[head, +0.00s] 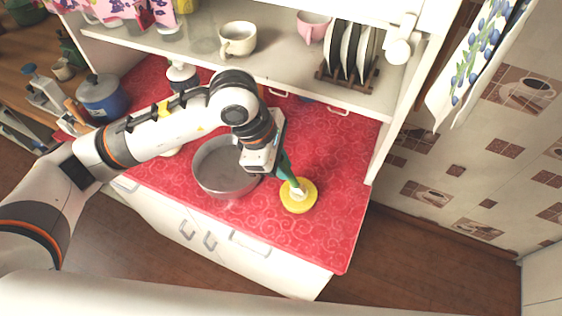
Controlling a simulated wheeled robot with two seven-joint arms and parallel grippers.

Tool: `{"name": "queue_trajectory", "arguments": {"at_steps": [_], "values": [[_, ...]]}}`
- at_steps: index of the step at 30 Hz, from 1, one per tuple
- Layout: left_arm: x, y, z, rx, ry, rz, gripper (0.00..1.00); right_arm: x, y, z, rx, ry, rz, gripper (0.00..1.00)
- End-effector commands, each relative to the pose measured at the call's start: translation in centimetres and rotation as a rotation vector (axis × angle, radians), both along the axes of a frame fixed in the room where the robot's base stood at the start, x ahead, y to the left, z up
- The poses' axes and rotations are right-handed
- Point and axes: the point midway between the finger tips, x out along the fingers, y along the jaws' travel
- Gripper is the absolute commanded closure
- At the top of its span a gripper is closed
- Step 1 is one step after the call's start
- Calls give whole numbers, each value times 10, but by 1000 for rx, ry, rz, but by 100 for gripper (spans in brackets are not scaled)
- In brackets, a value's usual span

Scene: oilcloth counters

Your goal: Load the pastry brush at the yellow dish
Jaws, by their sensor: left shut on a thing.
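The yellow dish (306,204) lies on the red oilcloth counter (328,236), near its right front part. My left gripper (278,158) is shut on the pastry brush (288,171), which has a green handle. The brush points down, and its pale head (298,191) is at the dish, over or touching its inside; I cannot tell which. My right gripper is not in view.
A grey metal pan (214,180) stands just left of the dish, partly under my left wrist. A shelf above holds a cream cup (238,39), a pink cup (313,26) and a plate rack (346,78). A blue pot (100,96) stands at the left. The oilcloth right of the dish is clear.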

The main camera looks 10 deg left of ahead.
Motion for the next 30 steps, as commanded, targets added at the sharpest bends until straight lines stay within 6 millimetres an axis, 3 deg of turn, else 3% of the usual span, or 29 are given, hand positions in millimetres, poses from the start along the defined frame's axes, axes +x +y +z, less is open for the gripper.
{"name": "queue_trajectory", "arguments": {"at_steps": [30], "values": [[-1, 0, -2, 2, 4, -1, 100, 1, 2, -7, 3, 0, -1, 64]]}}
